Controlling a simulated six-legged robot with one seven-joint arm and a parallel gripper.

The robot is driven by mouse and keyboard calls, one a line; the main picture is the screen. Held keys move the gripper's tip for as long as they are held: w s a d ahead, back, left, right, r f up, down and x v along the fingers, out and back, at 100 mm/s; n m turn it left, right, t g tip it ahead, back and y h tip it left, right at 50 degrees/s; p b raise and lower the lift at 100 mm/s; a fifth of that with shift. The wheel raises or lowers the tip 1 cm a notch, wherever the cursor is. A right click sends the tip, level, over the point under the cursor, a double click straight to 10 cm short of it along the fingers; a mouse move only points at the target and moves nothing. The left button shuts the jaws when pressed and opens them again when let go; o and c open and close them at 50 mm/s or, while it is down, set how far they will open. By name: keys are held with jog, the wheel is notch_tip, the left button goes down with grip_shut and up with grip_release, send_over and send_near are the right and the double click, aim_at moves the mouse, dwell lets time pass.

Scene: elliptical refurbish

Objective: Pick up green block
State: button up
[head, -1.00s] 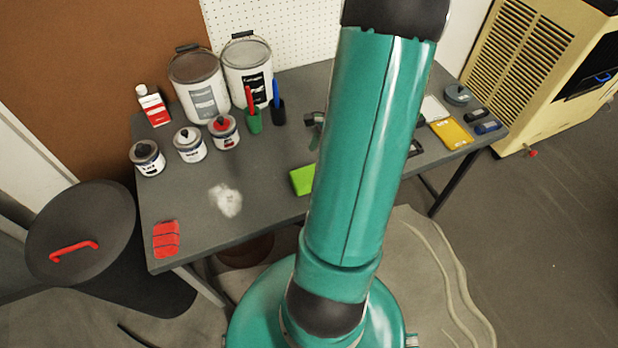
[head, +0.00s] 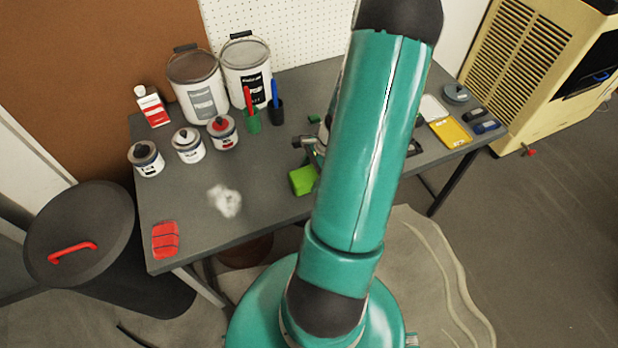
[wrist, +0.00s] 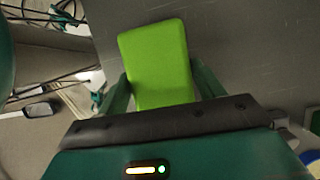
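The green block (head: 303,180) lies near the front edge of the grey table, just left of my arm in the head view. In the wrist view the green block (wrist: 157,62) fills the space between the two teal fingers of my gripper (wrist: 160,80), one finger along each side. The fingers appear very near or against its sides, but I cannot tell if they press on it. The block's far end reaches past the fingertips. In the head view my arm hides most of my gripper, and a small part of its end shows just above the block.
Paint cans (head: 196,88), a red-and-white bottle (head: 152,106) and tool cups (head: 252,120) stand at the table's back left. A red block (head: 165,240) and a white patch (head: 225,200) lie in front. A yellow item (head: 450,132) lies right of my arm.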

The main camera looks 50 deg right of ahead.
jog(key=c, duration=0.5)
jog(key=shift+r, duration=0.8)
jog(key=s+a+r, duration=0.6)
jog(key=r, duration=0.1)
jog(key=s+a+r, duration=0.3)
jog(key=a+r, duration=0.1)
jog(key=shift+s+a+r, duration=0.1)
jog(key=shift+s+r, duration=0.1)
jog(key=shift+s, duration=0.15)
